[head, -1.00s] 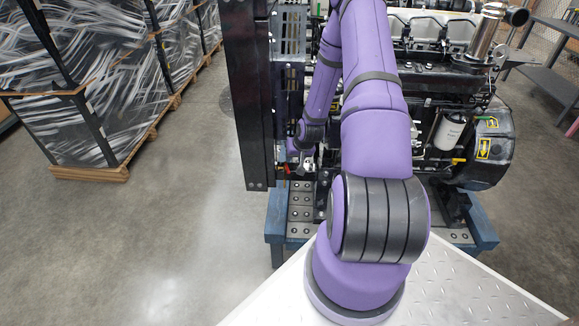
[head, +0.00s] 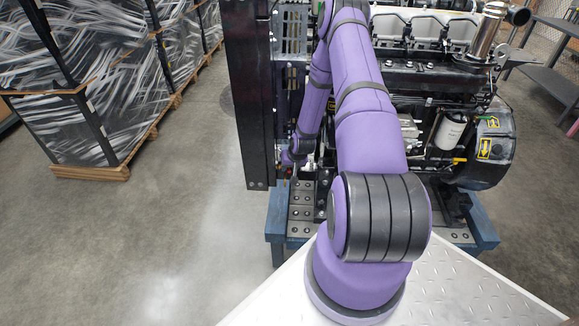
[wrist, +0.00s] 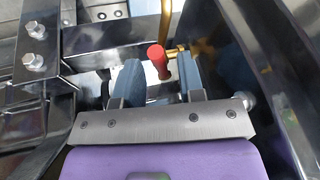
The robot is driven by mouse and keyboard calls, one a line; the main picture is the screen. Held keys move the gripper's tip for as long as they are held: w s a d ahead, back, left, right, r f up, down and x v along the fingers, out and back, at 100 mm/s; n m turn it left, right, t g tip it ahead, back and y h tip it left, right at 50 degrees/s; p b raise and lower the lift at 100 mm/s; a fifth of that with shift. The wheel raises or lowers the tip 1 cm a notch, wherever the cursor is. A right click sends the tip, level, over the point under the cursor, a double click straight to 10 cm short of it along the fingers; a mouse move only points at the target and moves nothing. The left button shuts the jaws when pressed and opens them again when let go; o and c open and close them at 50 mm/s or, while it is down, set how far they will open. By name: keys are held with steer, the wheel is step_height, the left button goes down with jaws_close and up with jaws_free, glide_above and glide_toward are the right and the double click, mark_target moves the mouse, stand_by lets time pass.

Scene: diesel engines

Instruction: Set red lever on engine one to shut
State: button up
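The red lever (wrist: 158,61) shows in the wrist view as a red cylindrical handle beside a brass-coloured rod. My gripper (wrist: 159,68) is open, with one blue finger on each side of the red handle. The handle is nearer the right finger; I cannot tell whether they touch. In the head view my gripper is low at the left side of the engine (head: 425,85), and my wrist hides most of the lever there.
A dark upright post (head: 249,110) stands just left of my forearm. Dark metal bars with bolts (wrist: 35,45) lie left of the fingers in the wrist view. Wrapped pallets (head: 95,115) stand far left, with open floor between.

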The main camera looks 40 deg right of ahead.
jaws_close()
steer(key=shift+w+a+m+h, duration=0.2)
steer(key=shift+a+m+h, duration=0.1)
steer(key=shift+m, duration=0.8)
steer(key=shift+o, duration=0.9)
jaws_free()
steer(key=shift+r, duration=0.1)
steer(key=v, duration=1)
steer(key=shift+a+r, duration=0.3)
steer(key=shift+c, duration=0.4)
